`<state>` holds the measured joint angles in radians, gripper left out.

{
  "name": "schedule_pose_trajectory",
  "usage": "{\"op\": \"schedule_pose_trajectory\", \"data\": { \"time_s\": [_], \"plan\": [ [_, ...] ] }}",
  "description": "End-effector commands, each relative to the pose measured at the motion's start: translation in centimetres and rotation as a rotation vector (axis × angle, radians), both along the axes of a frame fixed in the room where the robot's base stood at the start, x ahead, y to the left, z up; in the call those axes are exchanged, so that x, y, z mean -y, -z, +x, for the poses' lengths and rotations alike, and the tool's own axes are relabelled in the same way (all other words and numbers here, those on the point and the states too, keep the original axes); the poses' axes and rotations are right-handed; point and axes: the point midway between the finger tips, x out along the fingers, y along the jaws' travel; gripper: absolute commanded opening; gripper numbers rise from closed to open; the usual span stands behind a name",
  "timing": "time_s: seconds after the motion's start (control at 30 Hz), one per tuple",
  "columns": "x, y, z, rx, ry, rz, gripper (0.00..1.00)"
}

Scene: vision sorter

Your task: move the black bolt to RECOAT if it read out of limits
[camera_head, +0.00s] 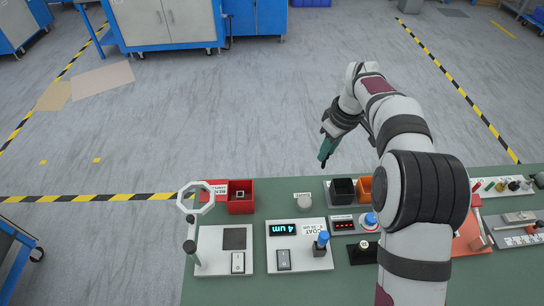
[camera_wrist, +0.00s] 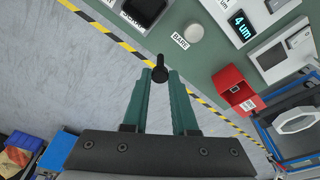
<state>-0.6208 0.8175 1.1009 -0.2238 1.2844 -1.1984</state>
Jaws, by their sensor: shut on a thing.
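My gripper (camera_head: 326,160) is raised near the bench's far edge. In the wrist view my gripper (camera_wrist: 160,78) is shut on the black bolt (camera_wrist: 159,67), which shows between the green fingertips, clear of the bench. The coating gauge display (camera_head: 290,229) reads 4 um; the display also shows in the wrist view (camera_wrist: 240,24). The limits on the COAT label (camera_head: 314,230) are too small to read surely. A red bin (camera_head: 240,209) stands at the back left, with a small light piece inside; its label is not legible.
A black bin (camera_head: 343,196) and an orange bin (camera_head: 366,187) stand at the back middle. A round grey piece (camera_head: 304,201) labelled BARE lies between them and the red bin. A blue-topped probe (camera_head: 322,242) and a ring stand (camera_head: 191,230) rise from the bench.

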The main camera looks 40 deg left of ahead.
Motion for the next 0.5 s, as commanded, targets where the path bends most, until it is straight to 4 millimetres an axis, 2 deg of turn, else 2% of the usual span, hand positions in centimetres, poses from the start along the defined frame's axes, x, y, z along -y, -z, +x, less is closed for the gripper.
{"op": "schedule_pose_trajectory", "data": {
  "time_s": [0.03, 0.1, 0.23, 0.33, 0.5],
  "plan": [
    [2.3, -0.5, 1.8, 0.0, 0.118, 0.003, 0.0],
    [5.4, -1.1, 4.0, 0.0, 0.28, 0.008, 0.0],
    [9.6, -1.8, 6.4, -0.001, 0.499, 0.016, 0.0],
    [11.3, -2.1, 7.3, -0.002, 0.59, 0.021, 0.0],
    [12.0, -1.4, 7.6, -0.002, 0.627, 0.022, 0.0]
  ]
}}
